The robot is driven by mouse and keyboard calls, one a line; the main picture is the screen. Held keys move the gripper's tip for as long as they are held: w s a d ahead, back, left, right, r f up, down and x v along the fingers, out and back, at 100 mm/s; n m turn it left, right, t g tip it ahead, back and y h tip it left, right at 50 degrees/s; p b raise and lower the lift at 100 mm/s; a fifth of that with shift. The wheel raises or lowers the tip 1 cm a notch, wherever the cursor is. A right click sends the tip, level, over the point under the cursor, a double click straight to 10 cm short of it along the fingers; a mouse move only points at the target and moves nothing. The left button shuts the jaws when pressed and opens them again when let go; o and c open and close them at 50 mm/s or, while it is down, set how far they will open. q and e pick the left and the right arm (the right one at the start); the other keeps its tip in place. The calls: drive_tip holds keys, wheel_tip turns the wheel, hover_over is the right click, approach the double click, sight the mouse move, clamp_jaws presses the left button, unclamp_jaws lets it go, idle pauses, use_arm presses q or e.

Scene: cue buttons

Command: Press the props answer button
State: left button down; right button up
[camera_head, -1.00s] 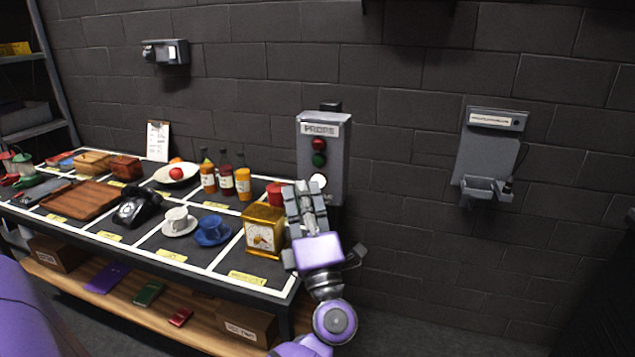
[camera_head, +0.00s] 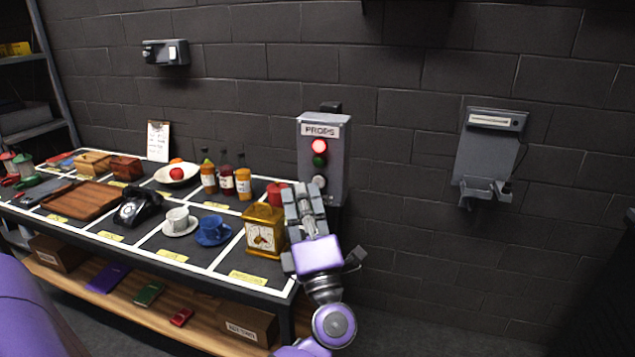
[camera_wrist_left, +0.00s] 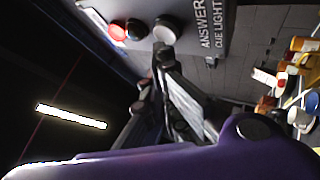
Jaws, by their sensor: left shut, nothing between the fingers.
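The grey PROPS box (camera_head: 339,160) is on the dark wall right of the prop table. Its red light (camera_head: 319,146) glows; the green light (camera_head: 319,160) below is dark. The round answer button (camera_head: 319,182) beneath is pale grey and unlit. In the left wrist view the answer button (camera_wrist_left: 167,29) sits beside the ANSWER lettering. My left gripper (camera_head: 303,188) is shut and empty, its tips close to the button. The tips (camera_wrist_left: 162,58) show just below the button in the wrist view; I cannot tell whether they touch it. My right gripper is not in view.
The prop table (camera_head: 272,284) stands left of the box. A grey wall unit (camera_head: 487,158) hangs to the right, with bare wall between.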

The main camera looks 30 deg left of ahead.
use_arm(q)
drive_tip(key=shift+s+d, duration=0.1)
drive_tip(key=shift+s, duration=0.15)
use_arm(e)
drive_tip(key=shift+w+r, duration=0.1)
use_arm(q)
drive_tip(key=s, duration=0.2)
drive_tip(key=s+d, duration=0.1)
drive_tip(key=s, duration=0.1)
drive_tip(key=shift+s+p, duration=0.4)
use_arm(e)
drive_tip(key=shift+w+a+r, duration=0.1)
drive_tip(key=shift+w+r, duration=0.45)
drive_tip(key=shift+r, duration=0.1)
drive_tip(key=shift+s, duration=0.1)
